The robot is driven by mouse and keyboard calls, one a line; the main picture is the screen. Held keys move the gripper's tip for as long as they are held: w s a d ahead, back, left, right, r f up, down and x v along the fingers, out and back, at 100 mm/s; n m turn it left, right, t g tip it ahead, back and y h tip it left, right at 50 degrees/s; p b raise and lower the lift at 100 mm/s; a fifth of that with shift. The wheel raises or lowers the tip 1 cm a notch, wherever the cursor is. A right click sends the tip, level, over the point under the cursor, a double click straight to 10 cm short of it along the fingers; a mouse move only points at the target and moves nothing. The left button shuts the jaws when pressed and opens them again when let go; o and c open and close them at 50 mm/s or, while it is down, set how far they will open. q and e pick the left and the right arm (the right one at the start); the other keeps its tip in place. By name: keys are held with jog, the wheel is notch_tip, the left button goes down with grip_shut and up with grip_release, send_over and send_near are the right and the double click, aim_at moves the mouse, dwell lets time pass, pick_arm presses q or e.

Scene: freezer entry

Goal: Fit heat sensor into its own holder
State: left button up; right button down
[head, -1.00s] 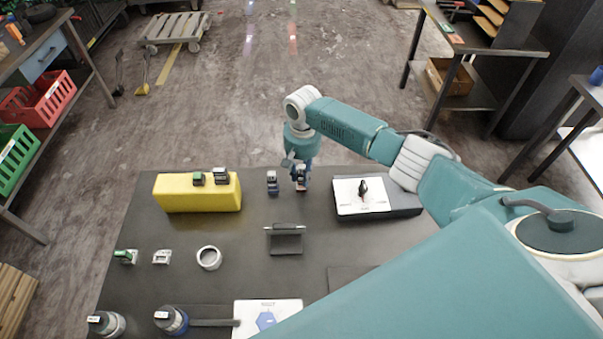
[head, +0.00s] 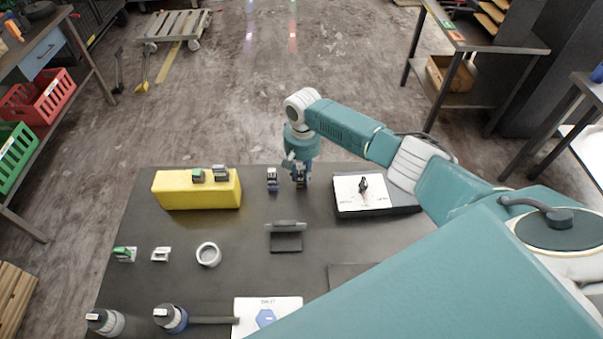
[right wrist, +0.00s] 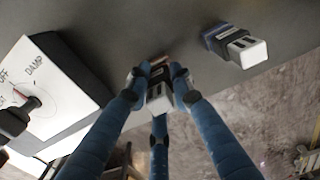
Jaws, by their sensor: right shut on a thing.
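My right gripper (head: 301,174) points down at the far edge of the dark table. In the right wrist view its blue fingers (right wrist: 158,80) are shut on a small grey-white plug-like block (right wrist: 160,98). The fingers partly hide it, and I cannot read a label that says whether it is the heat sensor. A similar block (head: 272,181) stands just left of the gripper; it also shows in the right wrist view (right wrist: 238,45). Which thing is the sensor's own holder I cannot tell. My left gripper is not in view.
A box with a dial (head: 360,203), marked DAMP, stands right of the gripper. A bracket (head: 286,242), a white ring (head: 208,254), small fittings (head: 161,254) and two cylinders (head: 105,322) stand nearer. Bare tabletop lies between them.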

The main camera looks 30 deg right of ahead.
jog(key=shift+f, duration=0.5)
jog(key=c, duration=1.4)
grip_release()
jog(key=shift+c, duration=0.2)
notch_tip(320, 180, up, 12)
jog(key=shift+d, duration=0.1)
jog(key=shift+f, duration=0.1)
